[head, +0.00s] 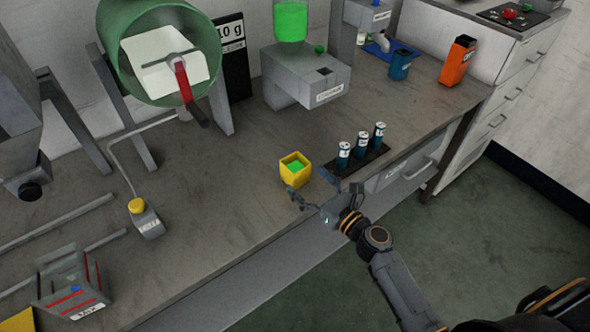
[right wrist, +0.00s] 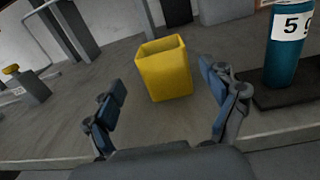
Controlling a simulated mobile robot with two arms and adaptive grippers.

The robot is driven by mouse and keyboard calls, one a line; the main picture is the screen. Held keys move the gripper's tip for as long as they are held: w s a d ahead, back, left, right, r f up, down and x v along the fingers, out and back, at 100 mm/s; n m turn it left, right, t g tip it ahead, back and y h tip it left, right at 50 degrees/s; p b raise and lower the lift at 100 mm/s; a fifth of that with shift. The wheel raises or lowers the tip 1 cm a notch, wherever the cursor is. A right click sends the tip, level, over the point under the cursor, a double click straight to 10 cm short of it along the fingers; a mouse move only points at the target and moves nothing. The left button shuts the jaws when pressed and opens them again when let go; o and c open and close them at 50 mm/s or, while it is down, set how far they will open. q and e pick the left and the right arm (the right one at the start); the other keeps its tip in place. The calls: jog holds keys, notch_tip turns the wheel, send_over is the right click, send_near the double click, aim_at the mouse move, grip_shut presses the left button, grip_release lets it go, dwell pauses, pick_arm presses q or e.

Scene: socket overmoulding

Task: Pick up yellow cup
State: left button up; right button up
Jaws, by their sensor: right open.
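The yellow cup (head: 290,178) is a square, open-topped cup with green contents, standing upright on the workbench near its front edge. In the right wrist view the yellow cup (right wrist: 166,70) stands ahead, between the directions of the two fingers. My right gripper (head: 312,188) is just in front of the cup at the bench edge. In the right wrist view my right gripper (right wrist: 162,98) is open and empty, its fingers spread on either side of the cup's near side. I cannot tell whether a finger touches the cup. My left gripper is not in view.
A black rack (head: 358,163) with several blue cylinders stands close right of the cup; one blue cylinder (right wrist: 288,45) is near the right finger. A grey dispenser (head: 308,80) stands behind. A yellow-button box (head: 147,220) is left. Bare bench (head: 220,190) lies left of the cup.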

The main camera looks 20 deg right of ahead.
aim_at(302, 173)
jog(key=shift+d+p+x, duration=0.2)
jog(key=shift+p+x, duration=0.25)
jog(key=shift+x, duration=2.6)
jog(key=shift+r, duration=0.2)
jog(key=c, duration=1.3)
